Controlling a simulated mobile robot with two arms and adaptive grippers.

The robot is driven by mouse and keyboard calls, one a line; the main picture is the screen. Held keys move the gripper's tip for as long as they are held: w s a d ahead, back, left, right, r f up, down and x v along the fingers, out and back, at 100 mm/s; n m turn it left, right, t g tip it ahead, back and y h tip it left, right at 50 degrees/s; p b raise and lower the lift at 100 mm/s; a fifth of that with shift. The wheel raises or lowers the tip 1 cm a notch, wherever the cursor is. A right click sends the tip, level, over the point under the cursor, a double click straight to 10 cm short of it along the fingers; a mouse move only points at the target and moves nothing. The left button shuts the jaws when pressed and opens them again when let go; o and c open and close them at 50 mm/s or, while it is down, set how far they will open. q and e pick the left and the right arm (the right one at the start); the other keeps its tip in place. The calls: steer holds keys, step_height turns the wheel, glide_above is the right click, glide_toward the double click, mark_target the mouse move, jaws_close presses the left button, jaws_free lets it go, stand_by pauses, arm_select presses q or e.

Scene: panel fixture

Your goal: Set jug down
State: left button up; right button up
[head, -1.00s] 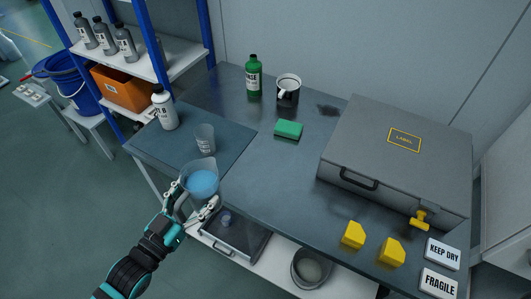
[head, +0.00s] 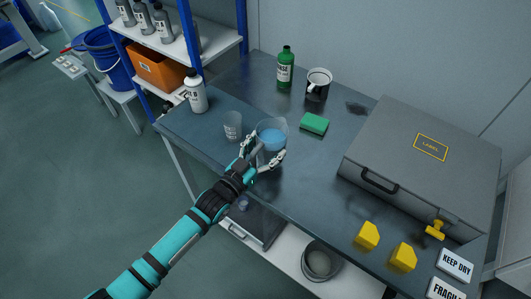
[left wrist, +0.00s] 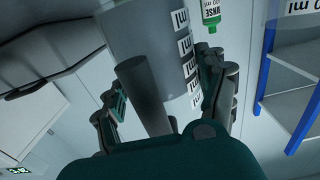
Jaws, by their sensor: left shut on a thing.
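The jug (head: 272,135) is clear and holds blue liquid. In the head view it is upright at the dark table top, right of the small clear beaker (head: 233,126). My left gripper (head: 262,160) is shut on the jug from its near side. In the left wrist view the jug's grey handle (left wrist: 140,85) lies between the fingers (left wrist: 160,105), with the jug wall (left wrist: 150,35) and its printed marks beyond. Whether the jug's base touches the table is hidden by the gripper. My right gripper is not in view.
A white bottle (head: 195,92) stands left of the beaker. A large grey case (head: 425,150) fills the right. Bare table (head: 310,175) lies between jug and case.

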mark_target(263, 158)
arm_select(q)
steer(key=shift+f, duration=1.3)
steer(key=shift+f, duration=0.1)
steer(key=o, duration=1.7)
steer(key=shift+f, duration=0.15)
steer(key=shift+c, duration=0.2)
